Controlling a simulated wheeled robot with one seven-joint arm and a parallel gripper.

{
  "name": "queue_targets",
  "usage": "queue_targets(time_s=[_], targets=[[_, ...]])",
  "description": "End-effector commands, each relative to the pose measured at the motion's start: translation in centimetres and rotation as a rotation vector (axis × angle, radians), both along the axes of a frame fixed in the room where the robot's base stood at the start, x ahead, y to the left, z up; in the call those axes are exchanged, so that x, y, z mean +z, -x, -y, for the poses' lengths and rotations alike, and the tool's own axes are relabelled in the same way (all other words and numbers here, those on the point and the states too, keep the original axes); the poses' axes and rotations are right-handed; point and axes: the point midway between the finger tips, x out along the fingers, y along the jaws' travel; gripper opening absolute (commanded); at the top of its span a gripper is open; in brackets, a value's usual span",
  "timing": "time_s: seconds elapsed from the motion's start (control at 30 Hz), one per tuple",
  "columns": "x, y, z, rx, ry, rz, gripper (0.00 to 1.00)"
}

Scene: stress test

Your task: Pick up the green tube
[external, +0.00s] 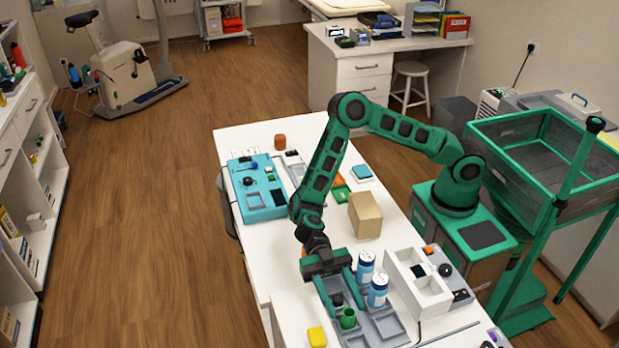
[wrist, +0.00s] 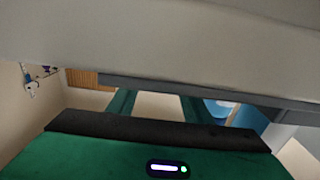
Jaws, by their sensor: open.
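The green tube (external: 348,318) stands upright in the grey sectioned tray (external: 384,327) at the near end of the white table. My gripper (external: 347,308) points down over the tray, its two green fingers apart. In the external view the tube appears between or just beside the fingertips; I cannot tell its exact depth or any contact. In the wrist view the finger bases (wrist: 157,104) show apart, and a large pale surface (wrist: 160,45) hides the tips. The tube does not show there.
Two blue-and-white bottles (external: 366,268) (external: 378,290) stand close to the right of my gripper. A white divided box (external: 417,287) is further right. A yellow block (external: 317,337) lies to the left of the tray. A tan box (external: 365,215) stands behind.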

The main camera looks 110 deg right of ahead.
Motion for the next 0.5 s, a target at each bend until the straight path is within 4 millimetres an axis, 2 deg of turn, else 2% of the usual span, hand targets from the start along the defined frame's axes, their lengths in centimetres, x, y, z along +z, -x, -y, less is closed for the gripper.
queue_targets(time_s=[0.1,0.2,0.43,0.47,0.5], targets=[[0.0,0.1,-2.0,0.002,0.000,-0.001,0.45],[0.0,0.1,-3.0,0.001,-0.001,-0.001,0.45],[0.0,0.0,-3.2,-0.001,0.000,-0.001,0.45],[0.0,0.0,-3.2,-0.001,0.000,-0.001,0.43],[0.0,0.0,-3.2,-0.001,0.000,-0.001,0.33]])
